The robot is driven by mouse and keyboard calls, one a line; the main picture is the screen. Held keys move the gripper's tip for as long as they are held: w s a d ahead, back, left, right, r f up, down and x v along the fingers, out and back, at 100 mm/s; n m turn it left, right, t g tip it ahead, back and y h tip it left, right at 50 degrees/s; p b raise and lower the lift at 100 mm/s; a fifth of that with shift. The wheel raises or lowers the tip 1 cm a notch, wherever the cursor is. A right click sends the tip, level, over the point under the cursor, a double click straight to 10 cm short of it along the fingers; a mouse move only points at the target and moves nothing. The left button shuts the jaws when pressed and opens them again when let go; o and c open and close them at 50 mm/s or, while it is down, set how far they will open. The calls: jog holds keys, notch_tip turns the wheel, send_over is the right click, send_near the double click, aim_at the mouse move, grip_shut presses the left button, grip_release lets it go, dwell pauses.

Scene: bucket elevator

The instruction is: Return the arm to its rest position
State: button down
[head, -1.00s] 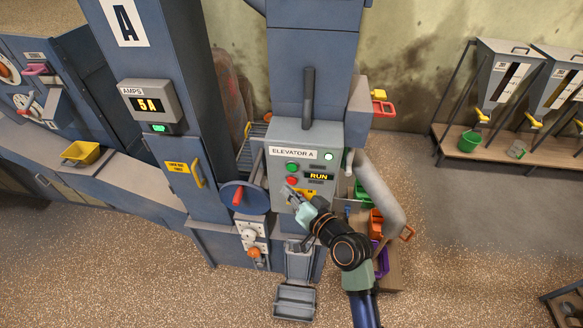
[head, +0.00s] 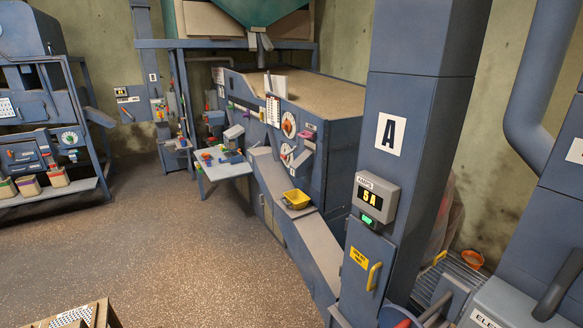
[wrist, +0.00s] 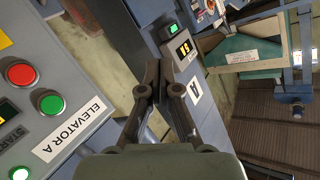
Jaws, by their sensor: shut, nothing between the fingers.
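My gripper (wrist: 157,95) shows in the wrist view with its fingers shut and nothing between them. It is apart from the Elevator A control panel (wrist: 45,90), which is at the left of that view with a red button (wrist: 20,74), a green button (wrist: 51,104) and a lit lamp (wrist: 18,173). My arm is not in the head view now. Only the top edge of the Elevator A panel (head: 490,318) shows at the bottom right there.
A blue column marked A (head: 425,120) stands right of centre, with an AMPS display (head: 373,198) reading 6 A. A yellow scoop (head: 297,199) sits on a sloping blue ledge. A machine rack (head: 45,130) is at the left. The floor (head: 130,250) between is open.

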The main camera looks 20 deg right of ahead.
jog(key=w+a+r+n+y+p, duration=0.1)
jog(key=w+a+r+n+y, duration=0.15)
jog(key=a, duration=0.55)
jog(key=w+a+r+n+y+p, duration=0.1)
jog(key=w+a+r+n, duration=0.15)
jog(key=a, duration=0.55)
jog(key=s+a+r+n+y+p, duration=0.1)
jog(key=s+a+r+n, duration=0.1)
jog(key=a, duration=0.6)
jog(key=s+a+r+n+g+p, duration=0.1)
jog(key=s+a+r+n, duration=0.1)
jog(key=a, duration=0.7)
jog(key=shift+s+r+g+y+p, duration=0.3)
jog(key=shift+s+r+y, duration=0.05)
jog(key=shift+s+r, duration=0.55)
jog(key=shift+w, duration=0.1)
